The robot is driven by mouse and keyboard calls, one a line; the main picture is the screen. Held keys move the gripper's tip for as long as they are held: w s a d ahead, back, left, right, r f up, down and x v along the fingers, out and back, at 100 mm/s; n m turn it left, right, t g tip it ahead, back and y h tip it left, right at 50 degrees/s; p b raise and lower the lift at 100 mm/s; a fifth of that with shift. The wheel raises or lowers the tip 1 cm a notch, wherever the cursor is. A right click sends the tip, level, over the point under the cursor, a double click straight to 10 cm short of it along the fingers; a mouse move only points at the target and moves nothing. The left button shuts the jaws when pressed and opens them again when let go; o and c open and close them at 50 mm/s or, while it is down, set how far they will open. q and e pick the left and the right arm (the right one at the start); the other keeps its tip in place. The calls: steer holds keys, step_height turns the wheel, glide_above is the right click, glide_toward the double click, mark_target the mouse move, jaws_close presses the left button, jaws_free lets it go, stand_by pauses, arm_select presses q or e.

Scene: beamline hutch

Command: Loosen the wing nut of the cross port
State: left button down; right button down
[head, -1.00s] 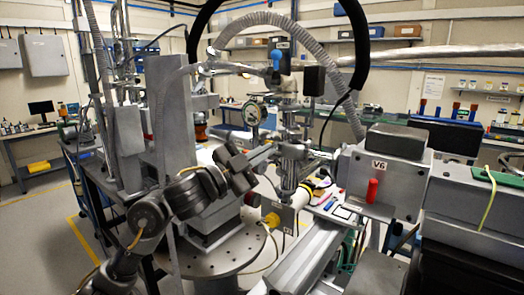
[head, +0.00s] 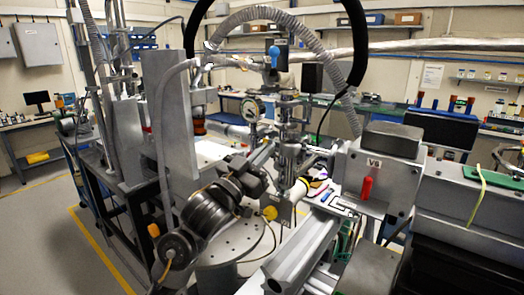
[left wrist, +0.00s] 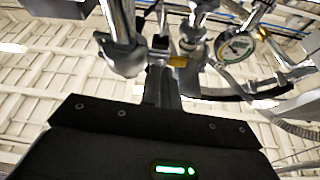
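The cross port (head: 288,150) is a metal vacuum fitting on an upright tube, left of the grey V6 box in the head view. My left arm reaches up from the lower left, and its dark gripper (head: 266,156) is just left of the cross port. In the left wrist view the gripper's dark body fills the bottom and its fingers (left wrist: 161,86) point up towards metal tubes. A small brass-coloured part (left wrist: 178,61), possibly the wing nut, shows by the fingertips. I cannot tell whether they touch it or how far the fingers are apart. My right gripper is not in view.
The V6 box (head: 378,178) with a red handle stands to the right. A perforated round table (head: 232,245) is below. A ribbed hose arches overhead.

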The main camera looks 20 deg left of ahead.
arm_select(q)
steer(key=shift+r+n, duration=0.25)
steer(key=shift+n, duration=0.05)
steer(key=c, duration=1.8)
jaws_free()
steer(key=shift+o, duration=0.8)
steer(key=shift+w+d+f, duration=0.1)
steer(key=shift+w+f, duration=0.05)
